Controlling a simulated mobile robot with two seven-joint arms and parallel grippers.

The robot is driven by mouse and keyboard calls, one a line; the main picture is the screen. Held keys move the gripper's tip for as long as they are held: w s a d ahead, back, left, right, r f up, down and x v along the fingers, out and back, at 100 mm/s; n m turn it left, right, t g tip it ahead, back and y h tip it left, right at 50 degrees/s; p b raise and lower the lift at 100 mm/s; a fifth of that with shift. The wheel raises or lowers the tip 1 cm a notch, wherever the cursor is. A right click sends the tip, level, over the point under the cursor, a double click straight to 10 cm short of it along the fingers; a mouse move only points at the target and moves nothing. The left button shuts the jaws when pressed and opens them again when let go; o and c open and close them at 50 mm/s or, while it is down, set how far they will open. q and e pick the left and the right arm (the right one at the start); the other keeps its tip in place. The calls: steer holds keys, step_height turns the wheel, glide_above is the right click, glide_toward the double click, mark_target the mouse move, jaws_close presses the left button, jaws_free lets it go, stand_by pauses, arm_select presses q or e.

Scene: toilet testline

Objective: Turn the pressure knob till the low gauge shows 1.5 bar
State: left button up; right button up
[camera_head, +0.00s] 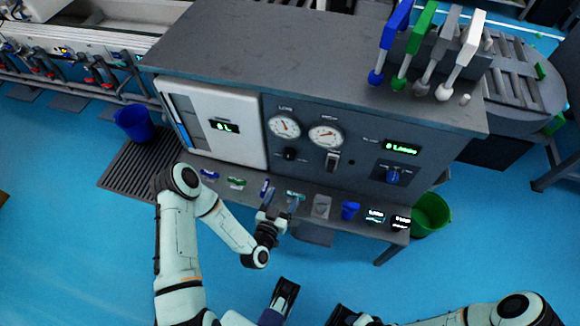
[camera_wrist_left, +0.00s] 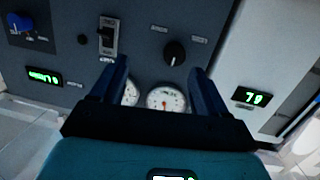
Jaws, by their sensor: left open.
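The black pressure knob (camera_head: 290,154) sits on the dark panel below the white low gauge (camera_head: 285,127). In the left wrist view, which is upside down, the knob (camera_wrist_left: 174,54) shows ahead, between the finger directions, and the low gauge (camera_wrist_left: 165,100) is below it. The gauge's scale is too small to read. My left gripper (camera_head: 281,197) is open and empty, in front of the panel and below the knob, apart from it. Its two blue fingers (camera_wrist_left: 160,67) frame the wrist view. My right gripper (camera_head: 287,286) seems to be low in the head view, away from the panel; its jaw state is unclear.
A second gauge (camera_head: 325,136) and a switch (camera_head: 333,160) are right of the knob. A blue knob (camera_head: 393,175) is farther right. Space before the panel is open.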

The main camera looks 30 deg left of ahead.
mark_target(288, 157)
arm_select(q)
steer(key=w+a+b, duration=0.1)
steer(key=w+a, duration=0.1)
steer(key=w, duration=0.2)
steer(key=w+a+r+y, duration=0.1)
steer(key=w, duration=0.3)
steer(key=w+a+t+y+b, duration=0.1)
steer(key=w+a, duration=0.1)
steer(key=w, duration=0.3)
steer(key=shift+w+a+r+n+b, duration=0.1)
steer(key=shift+a+r+n+b, duration=0.2)
steer(key=shift+a+b, duration=0.05)
arm_select(e)
steer(key=shift+t+h, duration=0.3)
steer(key=shift+t, duration=0.3)
steer(key=w+f, duration=0.1)
steer(key=w+d+f, duration=0.1)
steer(key=w+f, duration=0.1)
steer(key=shift+w+d+f, duration=0.3)
steer(key=shift+d+f, duration=0.05)
arm_select(q)
steer(key=c, duration=1)
